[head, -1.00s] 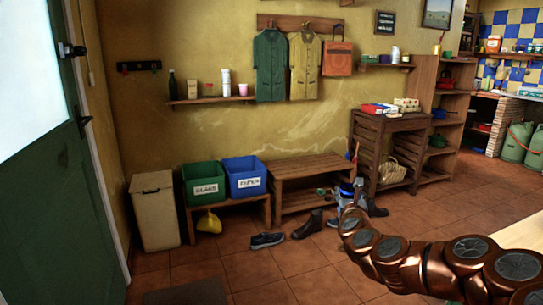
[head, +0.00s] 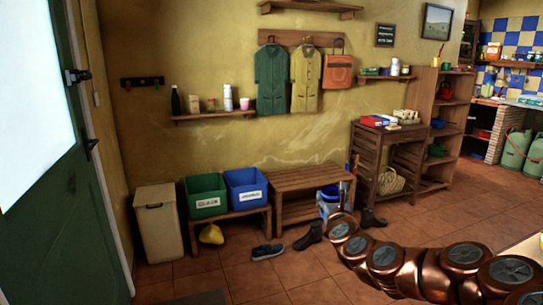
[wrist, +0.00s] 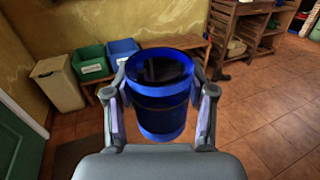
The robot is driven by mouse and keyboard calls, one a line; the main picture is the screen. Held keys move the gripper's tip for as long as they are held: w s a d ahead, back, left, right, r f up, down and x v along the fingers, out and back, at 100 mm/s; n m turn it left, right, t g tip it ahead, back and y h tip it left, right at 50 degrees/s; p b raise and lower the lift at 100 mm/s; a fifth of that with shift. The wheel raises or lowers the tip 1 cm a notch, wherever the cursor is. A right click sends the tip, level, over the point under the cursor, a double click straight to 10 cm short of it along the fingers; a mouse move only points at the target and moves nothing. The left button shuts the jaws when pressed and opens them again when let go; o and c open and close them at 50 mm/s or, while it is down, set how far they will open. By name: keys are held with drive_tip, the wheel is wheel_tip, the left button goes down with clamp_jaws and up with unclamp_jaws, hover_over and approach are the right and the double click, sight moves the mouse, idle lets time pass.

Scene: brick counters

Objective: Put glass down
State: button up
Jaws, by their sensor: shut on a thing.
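A blue glass (wrist: 160,118), see-through and dark inside, stands upright between the two fingers of my gripper (wrist: 160,92) in the wrist view. The fingers are shut on its sides. Its open rim faces up toward the camera, and I see no surface touching its base. In the head view my arm reaches from the lower right toward the bench. A blue and white shape (head: 328,202) shows near the arm's end there; I cannot tell whether it is the glass. A green bin (head: 206,198) labelled GLASS stands left of a blue bin (head: 245,189); both also show in the wrist view, beyond the glass.
The bins stand on a low wooden stand (head: 232,215). A slatted bench (head: 305,178) is to their right and a beige lidded bin (head: 158,222) to their left. Shoes (head: 267,251) lie on the tiled floor. A slatted wooden cabinet (head: 370,150) stands further right.

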wheel_tip(320, 180, up, 14)
drive_tip(key=p, duration=1.2)
drive_tip(key=shift+f, duration=0.2)
